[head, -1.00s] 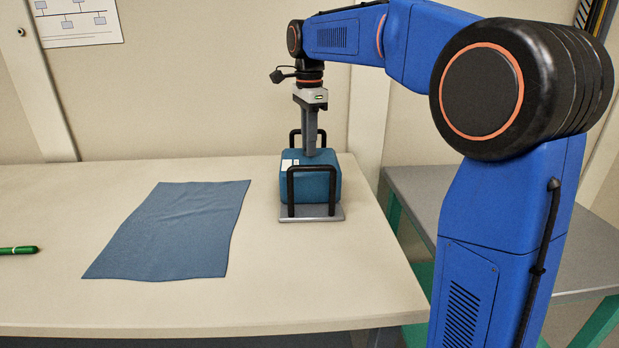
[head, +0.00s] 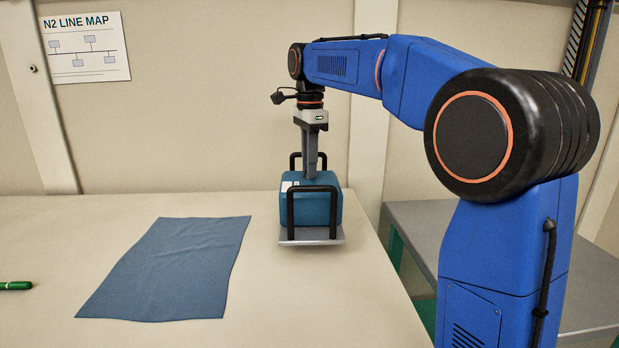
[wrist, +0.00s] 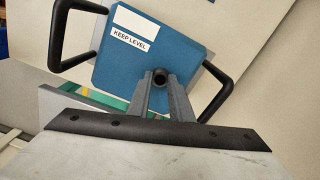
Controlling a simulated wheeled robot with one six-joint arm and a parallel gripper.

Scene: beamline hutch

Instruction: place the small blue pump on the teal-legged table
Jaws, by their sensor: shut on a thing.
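The small blue pump (head: 313,209) is a blue box with two black side handles and a grey base plate. It seems held just above the cream table, roughly level. My gripper (head: 311,172) points down and is shut on the pump's top. In the wrist view my gripper (wrist: 162,88) closes around a round black knob on the pump (wrist: 140,55), beside a "KEEP LEVEL" label. The teal-legged table (head: 420,222) has a grey top and stands right of the cream table. My arm hides much of it.
The cream table (head: 270,300) carries a blue cloth (head: 165,268) left of the pump and a green pen-like object (head: 15,286) at the left edge. A wall with a line map poster (head: 85,48) stands behind. The visible grey tabletop is bare.

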